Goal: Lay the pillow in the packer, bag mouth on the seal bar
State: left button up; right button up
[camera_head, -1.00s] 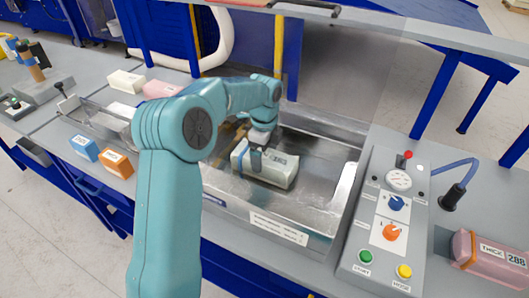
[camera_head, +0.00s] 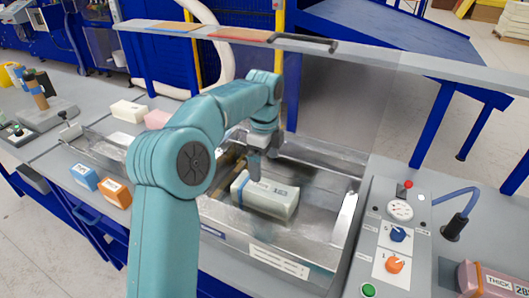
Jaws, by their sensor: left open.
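The pillow (camera_head: 275,203) is a pale grey-green wrapped block with a blue band and a printed label. It lies in the metal tray of the packer (camera_head: 312,222), towards the tray's left side. A pale bar (camera_head: 346,212) runs along the tray's right side; I cannot tell whether the bag mouth touches it. My left gripper (camera_head: 262,172) is open, fingers pointing down, just over the pillow's far side. Its fingers hide part of the pillow, and I cannot tell if they touch it. My right gripper is not in view.
The packer's raised lid (camera_head: 400,60) with a dark handle spans the back. A control panel (camera_head: 395,235) with knobs and buttons stands on the right, a pink pack (camera_head: 490,281) beyond it. Blue (camera_head: 84,177) and orange (camera_head: 115,193) blocks lie on the left.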

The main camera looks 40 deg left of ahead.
pick_arm(q)
jog(key=shift+w+r, duration=0.2)
jog(key=shift+r, duration=1.25)
